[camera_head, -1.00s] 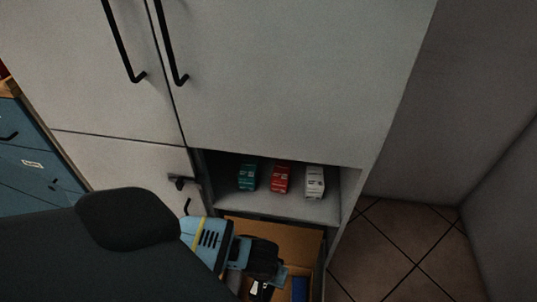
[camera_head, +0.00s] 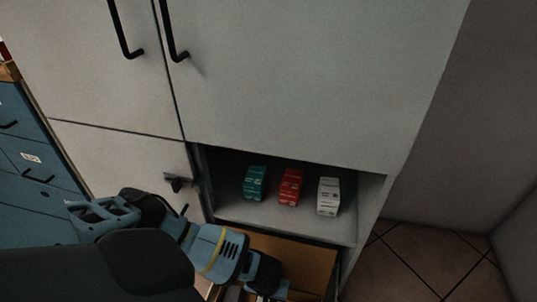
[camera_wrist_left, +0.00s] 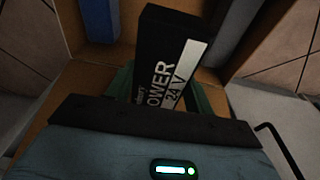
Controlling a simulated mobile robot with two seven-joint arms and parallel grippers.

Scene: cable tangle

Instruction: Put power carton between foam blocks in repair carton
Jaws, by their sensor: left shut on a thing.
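The power carton, a black box with a white "POWER 24 V" label (camera_wrist_left: 165,65), fills the middle of the left wrist view. My left gripper (camera_wrist_left: 165,92) is shut on it, with greenish fingers on either side. The repair carton is an open brown cardboard box; its wall (camera_head: 300,262) shows below the shelf in the head view. A blue foam block (camera_wrist_left: 101,20) shows beyond the power carton, to its left. Whether the power carton touches the foam or the carton's floor, I cannot tell. In the head view my left gripper (camera_head: 268,285) hangs over the repair carton at the bottom edge. My right gripper is not in view.
A shelf in the pale cabinet above the repair carton holds a green box (camera_head: 255,183), a red box (camera_head: 291,187) and a white box (camera_head: 328,196). Black door handles (camera_head: 175,35) stick out above. Tiled floor (camera_head: 415,260) is clear on the right.

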